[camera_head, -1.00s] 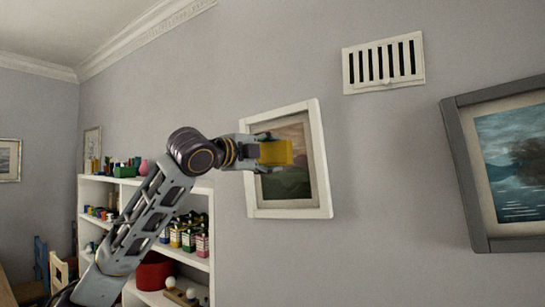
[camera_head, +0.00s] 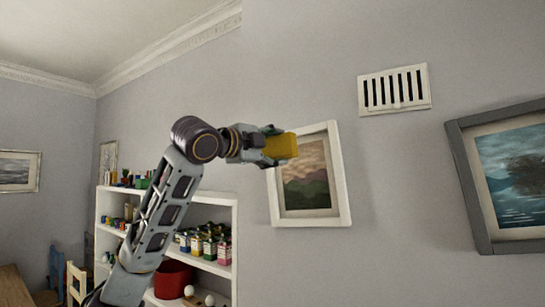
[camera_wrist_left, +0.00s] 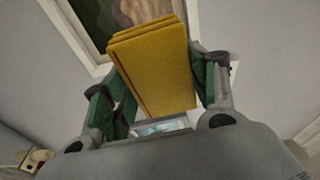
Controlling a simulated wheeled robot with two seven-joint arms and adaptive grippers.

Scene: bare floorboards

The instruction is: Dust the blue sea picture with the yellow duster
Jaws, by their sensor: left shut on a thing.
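The blue sea picture (camera_head: 517,178) hangs in a grey frame on the wall at the far right of the head view, cut by the frame edge. The yellow duster (camera_head: 281,147) is a thick yellow block in my left gripper (camera_head: 268,144). The duster also fills the middle of the left wrist view (camera_wrist_left: 152,68), between the green-padded fingers of the left gripper (camera_wrist_left: 160,95). The gripper is shut on it. The duster overlaps the upper left of a white-framed picture in the head view; I cannot tell whether it touches. My right gripper is not in view.
The white-framed mountain picture (camera_head: 343,185) hangs left of the sea picture. A white vent (camera_head: 394,90) sits on the wall between and above them. A white shelf (camera_head: 222,200) with bottles and a red container (camera_head: 173,279) stands at left. Bare wall separates the pictures.

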